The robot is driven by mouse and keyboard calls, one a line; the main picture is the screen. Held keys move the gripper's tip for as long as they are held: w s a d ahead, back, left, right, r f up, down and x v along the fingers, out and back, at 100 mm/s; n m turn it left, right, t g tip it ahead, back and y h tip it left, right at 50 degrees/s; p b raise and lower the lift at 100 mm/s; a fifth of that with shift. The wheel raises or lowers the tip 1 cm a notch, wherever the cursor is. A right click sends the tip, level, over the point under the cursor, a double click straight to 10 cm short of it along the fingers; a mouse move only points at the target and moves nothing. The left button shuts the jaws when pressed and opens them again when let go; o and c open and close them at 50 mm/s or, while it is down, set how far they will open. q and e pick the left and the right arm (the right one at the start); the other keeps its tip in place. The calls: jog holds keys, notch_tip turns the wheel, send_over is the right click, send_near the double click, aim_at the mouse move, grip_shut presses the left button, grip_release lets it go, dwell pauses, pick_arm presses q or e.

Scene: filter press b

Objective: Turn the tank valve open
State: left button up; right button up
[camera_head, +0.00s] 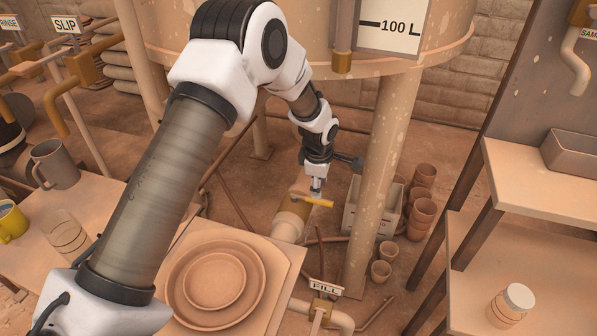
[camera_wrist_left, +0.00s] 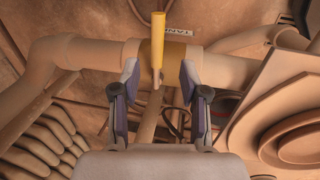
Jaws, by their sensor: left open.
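The tank valve has a yellow lever handle (camera_head: 319,201) on a pipe below the big tank, near the middle of the head view. In the left wrist view the yellow lever (camera_wrist_left: 158,40) points up the picture from a brass valve body (camera_wrist_left: 175,62) on a tan pipe. My left gripper (camera_head: 316,187) is just above the lever in the head view. In the wrist view its two fingers (camera_wrist_left: 160,84) are apart, one on each side of the lever's lower end, with nothing visibly held. Whether either finger touches the valve I cannot tell. My right gripper is not in view.
A partly hidden label (camera_wrist_left: 178,31) lies beyond the lever. The tank (camera_head: 300,40) and its leg (camera_head: 378,180) stand close to my left arm. Stacked round plates (camera_head: 215,280) lie on the near table. A crate (camera_head: 373,210) and several pots (camera_head: 421,212) stand right of the valve.

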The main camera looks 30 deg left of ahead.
aim_at(312, 199)
pick_arm(q)
jog(key=f, duration=0.2)
jog(key=w+f+b, duration=0.1)
jog(key=f, duration=0.1)
jog(key=a+f, duration=0.1)
jog(key=f, duration=0.2)
jog(key=shift+w, duration=0.35)
jog(key=shift+d, duration=0.15)
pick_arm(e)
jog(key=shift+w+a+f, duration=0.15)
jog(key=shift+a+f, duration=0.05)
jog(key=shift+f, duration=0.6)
pick_arm(q)
jog(key=shift+c, duration=0.3)
grip_shut()
